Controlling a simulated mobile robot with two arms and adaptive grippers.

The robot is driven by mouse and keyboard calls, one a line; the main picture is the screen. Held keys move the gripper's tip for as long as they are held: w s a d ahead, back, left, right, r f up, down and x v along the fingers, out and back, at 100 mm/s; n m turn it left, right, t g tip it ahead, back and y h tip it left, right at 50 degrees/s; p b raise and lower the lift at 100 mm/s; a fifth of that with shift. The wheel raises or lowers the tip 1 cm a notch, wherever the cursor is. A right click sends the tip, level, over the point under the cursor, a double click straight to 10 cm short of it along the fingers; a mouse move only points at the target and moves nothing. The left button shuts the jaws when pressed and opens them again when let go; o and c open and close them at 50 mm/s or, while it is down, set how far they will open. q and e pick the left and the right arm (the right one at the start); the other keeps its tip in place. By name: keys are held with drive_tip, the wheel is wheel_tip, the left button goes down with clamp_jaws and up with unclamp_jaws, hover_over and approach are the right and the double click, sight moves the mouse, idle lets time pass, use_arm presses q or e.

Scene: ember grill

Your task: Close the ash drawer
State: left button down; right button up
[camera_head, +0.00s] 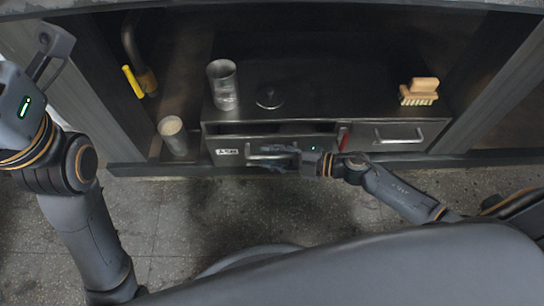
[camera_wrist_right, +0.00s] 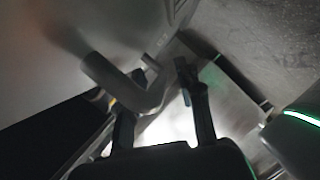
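The ash drawer (camera_head: 227,152), a grey metal front with a small label, is the left one of two drawers under the dark top. A dark gap shows above its front, so it stands a little out. Its bar handle (camera_head: 268,148) is partly hidden by my right gripper (camera_head: 290,158), which is at the drawer front. In the wrist view the curved handle (camera_wrist_right: 132,90) reaches between the spread fingers of my right gripper (camera_wrist_right: 160,85); a gap shows beside one finger. My left gripper (camera_head: 50,50) is at the upper left, away from the drawer; its fingers are unclear.
A second drawer with a handle (camera_head: 398,138) is at the right, with a red piece (camera_head: 343,138) between the fronts. A metal cup (camera_head: 222,88), a round lid (camera_head: 269,98) and a brush (camera_head: 419,92) stand on top. Another cup (camera_head: 174,135) is left of the drawer.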

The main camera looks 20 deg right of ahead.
sight(272, 142)
clamp_jaws()
drive_tip(key=w, duration=0.2)
drive_tip(key=w+d, duration=0.1)
drive_tip(key=w, duration=0.1)
drive_tip(key=shift+d, duration=0.1)
drive_tip(key=shift+w+d, duration=0.1)
drive_tip(key=shift+w, duration=0.05)
